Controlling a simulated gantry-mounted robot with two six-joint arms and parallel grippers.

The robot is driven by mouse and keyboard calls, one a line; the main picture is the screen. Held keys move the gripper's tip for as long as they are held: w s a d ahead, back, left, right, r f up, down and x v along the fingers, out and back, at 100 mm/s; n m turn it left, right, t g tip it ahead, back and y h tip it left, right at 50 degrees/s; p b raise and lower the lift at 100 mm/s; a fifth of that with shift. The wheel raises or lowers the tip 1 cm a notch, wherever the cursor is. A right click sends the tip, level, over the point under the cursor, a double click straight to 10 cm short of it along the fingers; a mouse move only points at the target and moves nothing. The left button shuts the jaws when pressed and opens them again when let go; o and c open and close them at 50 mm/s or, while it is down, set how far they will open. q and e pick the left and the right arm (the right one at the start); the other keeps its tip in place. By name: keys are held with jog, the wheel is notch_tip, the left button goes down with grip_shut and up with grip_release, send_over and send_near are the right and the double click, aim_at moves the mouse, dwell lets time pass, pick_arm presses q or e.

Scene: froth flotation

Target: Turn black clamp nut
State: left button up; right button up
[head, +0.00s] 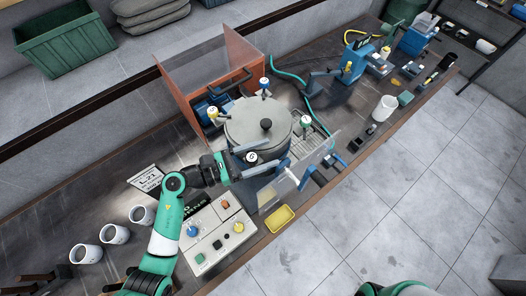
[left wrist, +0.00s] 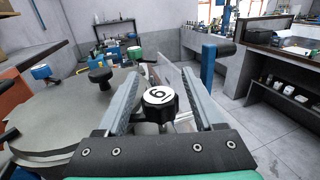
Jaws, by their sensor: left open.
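The black clamp nut, with a white numbered cap, shows in the left wrist view (left wrist: 160,100) and in the head view (head: 251,157). It sits at the near edge of the round grey lid (head: 245,122), which has a black centre knob (head: 267,124). My left gripper (head: 268,156) is open, with its fingers on either side of the nut. In the left wrist view the fingers (left wrist: 161,78) reach past the nut, with gaps visible beside it. The lower part of the nut is partly hidden by the gripper body. My right gripper is out of view.
Yellow (head: 212,113), blue (head: 264,82) and green (head: 305,121) clamp nuts stand around the lid. A clear panel (head: 305,160) stands close right of the gripper. A control box (head: 218,232) and yellow tray (head: 279,218) lie in front. White mugs (head: 115,234) stand at left.

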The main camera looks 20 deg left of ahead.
pick_arm(q)
grip_shut()
jog(key=m+g+h+b, duration=0.1)
jog(key=m+g+b, duration=0.1)
jog(key=b, duration=0.1)
jog(key=s+m+g+h+b, duration=0.1)
jog(key=g+h+b, duration=0.1)
jog(key=g+b, duration=0.1)
jog(key=m+g+h+b, duration=0.1)
jog(key=m+g+b, duration=0.1)
jog(key=b, duration=0.3)
jog(key=shift+s+d+m+g, duration=0.15)
jog(key=shift+d+m+g, duration=0.15)
jog(key=shift+d, duration=0.05)
grip_release()
